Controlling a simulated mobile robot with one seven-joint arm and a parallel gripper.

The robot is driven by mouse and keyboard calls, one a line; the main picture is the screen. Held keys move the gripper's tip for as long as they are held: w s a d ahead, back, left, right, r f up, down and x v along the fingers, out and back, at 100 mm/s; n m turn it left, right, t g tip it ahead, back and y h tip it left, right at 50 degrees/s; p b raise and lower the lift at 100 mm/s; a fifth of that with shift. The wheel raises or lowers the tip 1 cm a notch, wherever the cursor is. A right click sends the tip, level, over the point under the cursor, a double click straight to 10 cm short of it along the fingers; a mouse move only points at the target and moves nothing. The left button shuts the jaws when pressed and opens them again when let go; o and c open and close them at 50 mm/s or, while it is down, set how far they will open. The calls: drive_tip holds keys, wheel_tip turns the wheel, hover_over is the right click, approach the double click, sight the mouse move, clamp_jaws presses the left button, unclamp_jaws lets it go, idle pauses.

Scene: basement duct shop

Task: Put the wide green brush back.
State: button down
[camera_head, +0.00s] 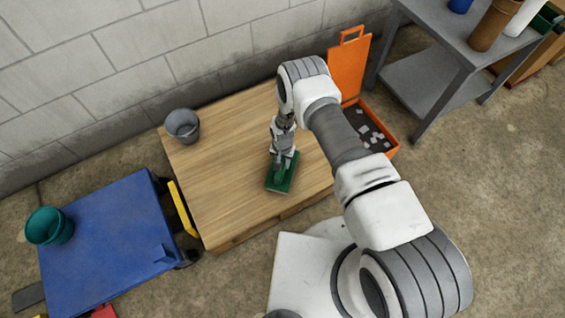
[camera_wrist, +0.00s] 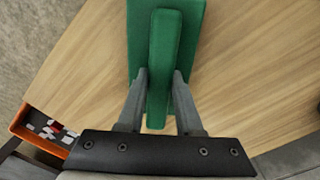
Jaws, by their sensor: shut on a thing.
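The wide green brush (camera_head: 284,181) is at the middle of the wooden table (camera_head: 225,140), near its front edge. In the wrist view the brush (camera_wrist: 192,40) shows a wide flat body with a raised long handle (camera_wrist: 163,65) on top. My gripper (camera_head: 281,163) points down at it, and in the wrist view its two fingers (camera_wrist: 158,88) are shut on the handle from both sides. The underside of the brush is hidden, so I cannot tell whether it touches the table.
A grey bucket (camera_head: 183,126) stands at the table's back left. An open orange case (camera_head: 394,146) with small pale pieces is at the right. A blue cart (camera_head: 105,245) with a teal bucket (camera_head: 49,227) stands left. A grey shelf table (camera_head: 440,75) is at the back right. Bare wood surrounds the brush.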

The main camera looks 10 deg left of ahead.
drive_tip(key=shift+f, duration=0.2)
drive_tip(key=c, duration=0.6)
unclamp_jaws()
drive_tip(key=shift+r, duration=0.1)
wheel_tip(320, 180, up, 12)
drive_tip(key=p, duration=0.4)
drive_tip(key=shift+r, duration=0.2)
